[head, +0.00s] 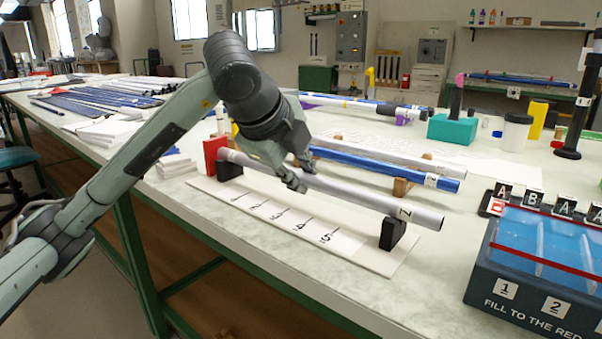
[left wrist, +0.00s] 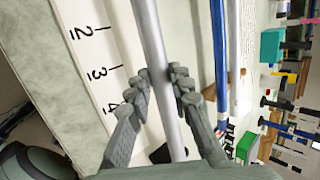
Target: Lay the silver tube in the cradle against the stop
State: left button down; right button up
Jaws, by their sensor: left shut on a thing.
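The silver tube (head: 360,193) lies lengthwise over the cradle, with a black letter mark near its right end. The cradle is a white board (head: 372,262) with two black supports (head: 392,233) and numbered marks. The red stop (head: 213,150) stands at its left end, close to the tube's left end; I cannot tell whether they touch. My left gripper (head: 299,180) is shut on the tube near its middle. In the left wrist view the fingers (left wrist: 176,82) are on both sides of the tube (left wrist: 155,42). Whether the tube rests fully on both supports is unclear. My right gripper is not in view.
Behind the cradle, a blue tube (head: 400,173) and a white tube (head: 385,153) lie on wooden supports. A dark tray with blue compartments (head: 545,255) stands at the right front. A teal block (head: 452,129) and jars are farther back.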

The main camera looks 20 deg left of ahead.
pick_arm(q)
jog(key=shift+w+a+b, duration=0.2)
jog(key=shift+a+b, duration=0.1)
jog(key=shift+a, duration=0.2)
dwell(0.4)
jog(key=c, duration=1.3)
grip_release()
